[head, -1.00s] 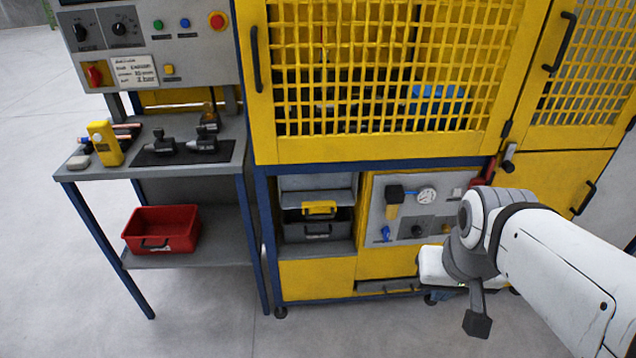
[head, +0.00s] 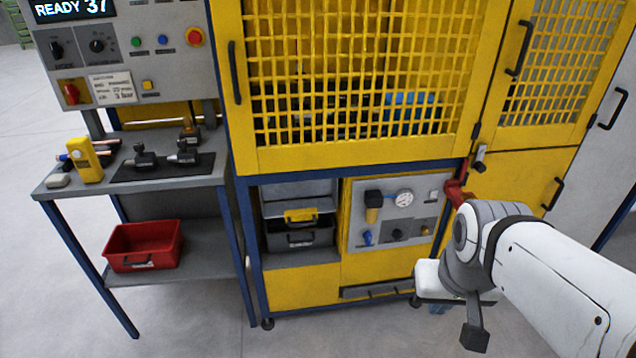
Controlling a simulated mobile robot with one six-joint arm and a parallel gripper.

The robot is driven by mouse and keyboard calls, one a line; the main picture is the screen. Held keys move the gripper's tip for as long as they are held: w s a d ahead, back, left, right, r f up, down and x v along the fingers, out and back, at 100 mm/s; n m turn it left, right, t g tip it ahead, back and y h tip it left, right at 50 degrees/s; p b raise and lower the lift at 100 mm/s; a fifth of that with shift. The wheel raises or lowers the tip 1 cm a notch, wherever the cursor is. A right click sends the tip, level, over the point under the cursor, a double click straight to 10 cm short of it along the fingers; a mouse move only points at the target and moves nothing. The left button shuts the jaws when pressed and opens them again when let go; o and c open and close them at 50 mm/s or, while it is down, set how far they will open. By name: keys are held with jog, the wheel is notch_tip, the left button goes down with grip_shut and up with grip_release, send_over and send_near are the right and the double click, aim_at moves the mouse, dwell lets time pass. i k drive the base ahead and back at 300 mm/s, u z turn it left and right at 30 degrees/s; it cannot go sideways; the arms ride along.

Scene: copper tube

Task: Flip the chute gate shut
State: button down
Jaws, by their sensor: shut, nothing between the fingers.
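A red piece (head: 456,193) projects from the front of the yellow machine, just above my wrist. Most of it is hidden behind my arm, so I cannot tell whether it is the chute gate or which way it stands. A white tray-like thing (head: 428,278) shows low beside my wrist, partly covered by it. My arm reaches in from the right, and its grey wrist hides the area between the red piece and the white thing. A dark block on a stem hangs below the wrist. I cannot see my gripper's fingers.
A gauge panel (head: 395,222) is left of my wrist. At left, a bench (head: 60,192) holds a yellow device (head: 85,160) and dark tools, with a red bin (head: 144,245) below. The floor in front is clear.

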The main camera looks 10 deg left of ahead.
aim_at(305, 209)
jog(key=i, duration=0.9)
jog(key=u, duration=0.05)
